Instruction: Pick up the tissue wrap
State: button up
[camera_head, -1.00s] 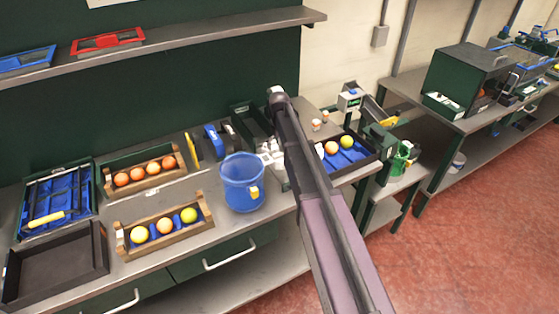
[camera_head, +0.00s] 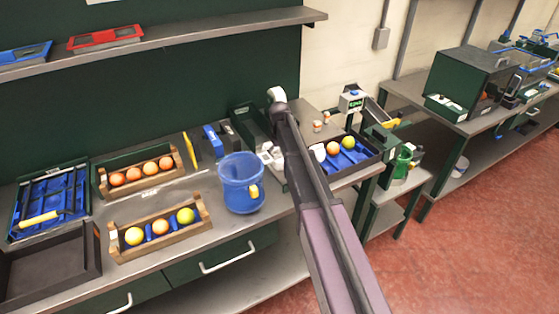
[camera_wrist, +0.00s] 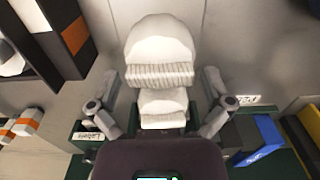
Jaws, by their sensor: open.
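A white tissue wrap (camera_wrist: 160,50) with a rounded body and a pleated edge shows in the middle of the wrist view. A smaller white folded piece (camera_wrist: 163,105) lies just below it in that view, closer to a dark green tray marked with a label (camera_wrist: 95,135). My gripper (camera_wrist: 160,88) is open, with one finger on each side of the white pieces and visible gaps to both. In the head view, my arm hides most of this spot; only pale bits (camera_head: 270,156) show beside it, and I cannot tell which they are.
A blue bucket (camera_head: 241,184) stands left of my arm. A dark crate (camera_head: 368,165) with fruit stands to the right. Wooden crates (camera_head: 160,238) with oranges and an empty black tray (camera_head: 50,262) are further left. A blue box (camera_wrist: 255,138) sits near my gripper.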

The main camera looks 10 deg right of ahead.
aim_at(280, 154)
jog(key=c, duration=0.5)
jog(key=shift+r, duration=0.2)
dwell(0.3)
notch_tip(280, 154, up, 10)
jog(key=p, duration=1)
jog(key=shift+f, duration=0.2)
jog(key=shift+r, duration=0.15)
jog(key=shift+r+p, duration=0.7)
jog(key=shift+p, duration=0.1)
jog(key=shift+d, duration=0.1)
